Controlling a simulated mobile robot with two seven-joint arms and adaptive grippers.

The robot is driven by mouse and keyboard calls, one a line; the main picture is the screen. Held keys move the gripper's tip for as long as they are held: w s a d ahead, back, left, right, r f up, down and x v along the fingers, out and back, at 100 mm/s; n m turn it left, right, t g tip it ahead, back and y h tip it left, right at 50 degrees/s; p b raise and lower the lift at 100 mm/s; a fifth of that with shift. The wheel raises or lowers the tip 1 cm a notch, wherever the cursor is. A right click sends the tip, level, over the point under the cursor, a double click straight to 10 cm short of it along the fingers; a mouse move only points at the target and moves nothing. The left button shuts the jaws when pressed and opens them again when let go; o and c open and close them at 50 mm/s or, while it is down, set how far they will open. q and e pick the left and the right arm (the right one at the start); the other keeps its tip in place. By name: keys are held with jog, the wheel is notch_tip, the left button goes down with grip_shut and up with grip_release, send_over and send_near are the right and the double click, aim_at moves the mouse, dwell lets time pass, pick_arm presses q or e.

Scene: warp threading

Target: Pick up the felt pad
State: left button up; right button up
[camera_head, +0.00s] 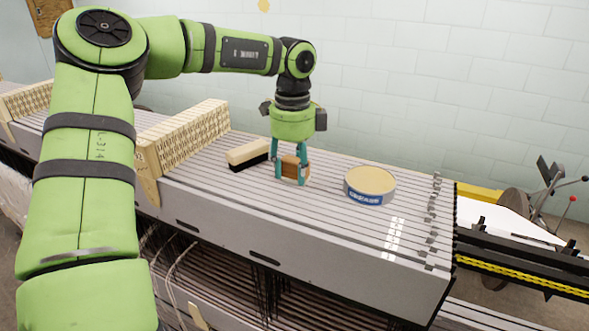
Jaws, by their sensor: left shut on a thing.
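My left gripper (290,178) comes down from above onto the grey slatted top of the machine. Its teal fingers are shut on a small orange-brown block (290,166), which looks to be the felt pad. The fingers partly hide the pad. It is at or just above the slatted surface; I cannot tell whether it touches. My right gripper is not in view.
A brush-like block (248,153) with a beige top and black underside lies just left of the gripper. A round grease tin (370,185) stands to the right. A row of cream slotted pieces (190,135) rises at the left. The slatted top in front is clear.

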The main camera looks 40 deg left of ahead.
aim_at(293, 161)
pick_arm(q)
jog(key=shift+w+a+r+b, duration=0.1)
jog(key=shift+r+b, duration=0.3)
jog(key=shift+b, duration=0.1)
notch_tip(293, 161, up, 3)
jog(key=shift+f+b, duration=0.2)
jog(key=shift+b, duration=0.7)
jog(key=s+d+r+b, duration=0.1)
jog(key=s+d+r, duration=0.1)
jog(key=d, duration=0.1)
jog(key=s+d+r+b, duration=0.2)
jog(key=d+r, duration=0.1)
jog(key=s+d+r+b, duration=0.2)
jog(key=s+d, duration=0.1)
jog(key=shift+d+r, duration=0.25)
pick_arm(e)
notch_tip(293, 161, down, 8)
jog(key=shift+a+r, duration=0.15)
